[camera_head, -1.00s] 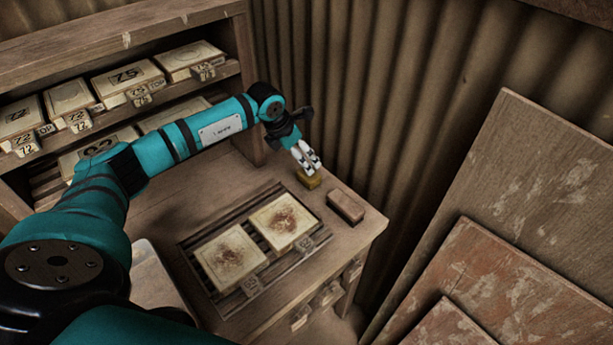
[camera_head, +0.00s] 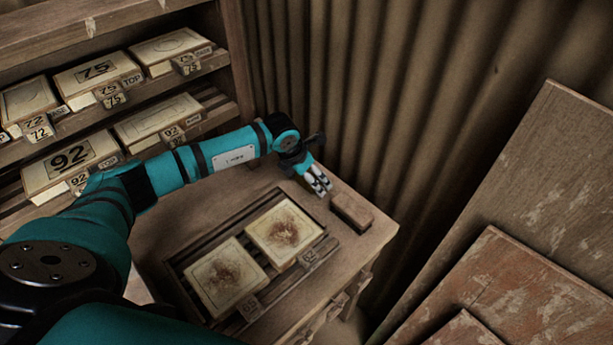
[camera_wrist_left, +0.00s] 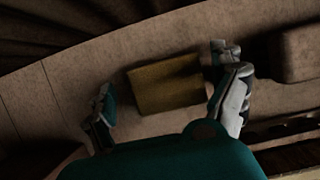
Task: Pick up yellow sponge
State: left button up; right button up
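The yellow sponge (camera_wrist_left: 167,83) shows in the left wrist view as a dull yellow block on the wooden bench top. It lies between the two spread fingers of my left gripper (camera_wrist_left: 165,92). The right-hand finger is close beside it, and I cannot tell whether they touch. A clear gap separates it from the left-hand finger. In the head view my left gripper (camera_head: 319,184) points down at the bench near the corrugated wall, and the sponge is hidden there. My right gripper is not in view.
A brown block (camera_head: 352,211) sits just right of my left gripper. Two stained tiles (camera_head: 284,231) lie in a slatted recess of the bench (camera_head: 378,236). Shelves with numbered tiles (camera_head: 98,73) stand at the left. Large panels (camera_head: 520,200) lean at the right.

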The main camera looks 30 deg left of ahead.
pick_arm(q)
jog(key=shift+s+d+r, duration=0.15)
jog(key=shift+d+r, duration=0.05)
jog(key=shift+d, duration=0.05)
jog(key=shift+s+d+r, duration=0.15)
jog(key=shift+s+r, duration=0.05)
jog(key=shift+c, duration=1.3)
jog(key=shift+f, duration=0.1)
jog(key=c, duration=0.8)
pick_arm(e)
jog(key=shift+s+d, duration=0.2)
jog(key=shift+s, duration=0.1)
pick_arm(q)
notch_tip(320, 180, up, 10)
jog(key=shift+w+b, duration=0.1)
jog(key=shift+b, duration=0.8)
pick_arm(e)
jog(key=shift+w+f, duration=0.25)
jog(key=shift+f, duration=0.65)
